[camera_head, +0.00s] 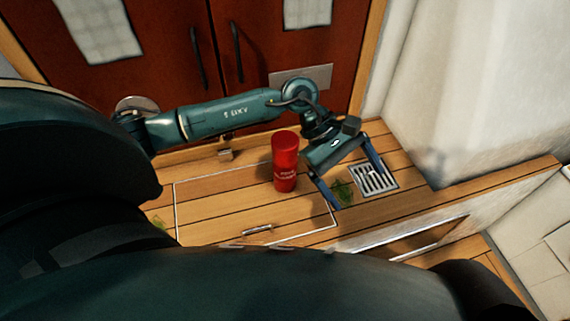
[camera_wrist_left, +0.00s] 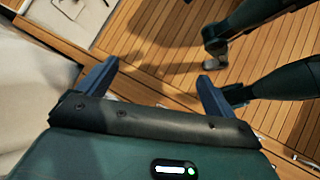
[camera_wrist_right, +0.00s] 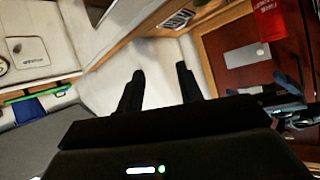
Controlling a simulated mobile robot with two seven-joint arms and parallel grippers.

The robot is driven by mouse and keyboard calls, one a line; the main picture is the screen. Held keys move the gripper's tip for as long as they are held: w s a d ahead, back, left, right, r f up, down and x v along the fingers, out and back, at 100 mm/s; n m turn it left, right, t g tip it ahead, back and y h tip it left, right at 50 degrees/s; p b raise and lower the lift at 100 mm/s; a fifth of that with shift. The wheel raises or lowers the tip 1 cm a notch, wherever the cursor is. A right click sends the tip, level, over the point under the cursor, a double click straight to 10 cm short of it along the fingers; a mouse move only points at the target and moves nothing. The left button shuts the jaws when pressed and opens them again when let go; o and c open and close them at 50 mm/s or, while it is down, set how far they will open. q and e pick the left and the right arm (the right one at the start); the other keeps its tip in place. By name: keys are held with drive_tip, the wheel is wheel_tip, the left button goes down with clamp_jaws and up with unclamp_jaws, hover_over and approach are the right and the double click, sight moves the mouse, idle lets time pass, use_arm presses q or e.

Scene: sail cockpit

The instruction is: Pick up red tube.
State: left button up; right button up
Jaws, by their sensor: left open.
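The red tube (camera_head: 285,165) stands upright on the wooden slatted bench, with pale lettering on its side. My left gripper (camera_head: 359,191) is open and empty, to the right of the tube and apart from it, over the metal drain grate. In the left wrist view the left gripper's fingers (camera_wrist_left: 158,72) are spread with nothing between them, and the tube does not show. My right gripper (camera_wrist_right: 160,71) is open and empty in its own wrist view. The head view does not show the right gripper.
A metal drain grate (camera_head: 372,178) is set in the bench right of the tube. A hatch with a metal handle (camera_head: 257,230) lies in front. Red-brown cabinet doors (camera_head: 165,50) stand behind. A white wall (camera_head: 475,100) rises at the right. Bench left of the tube is clear.

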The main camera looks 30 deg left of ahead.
use_arm(q)
drive_tip(key=w+a+f+m+t+y+b, duration=0.1)
drive_tip(key=w+a+m+y, duration=0.35)
drive_tip(key=a, duration=0.65)
drive_tip(key=t+y, duration=0.1)
drive_tip(key=y, duration=0.4)
approach(285, 139)
drive_tip(key=shift+y, duration=0.35)
wheel_tip(285, 139, down, 6)
drive_tip(key=shift+w+a+f+b, duration=0.1)
drive_tip(key=shift+w+b, duration=0.1)
drive_tip(key=shift+b, duration=0.15)
wheel_tip(285, 139, down, 6)
drive_tip(key=shift+w+a+f, duration=0.1)
drive_tip(key=shift+w+f, duration=0.1)
drive_tip(key=shift+f, duration=0.05)
drive_tip(key=shift+w+r, duration=0.1)
drive_tip(key=c, duration=1.8)
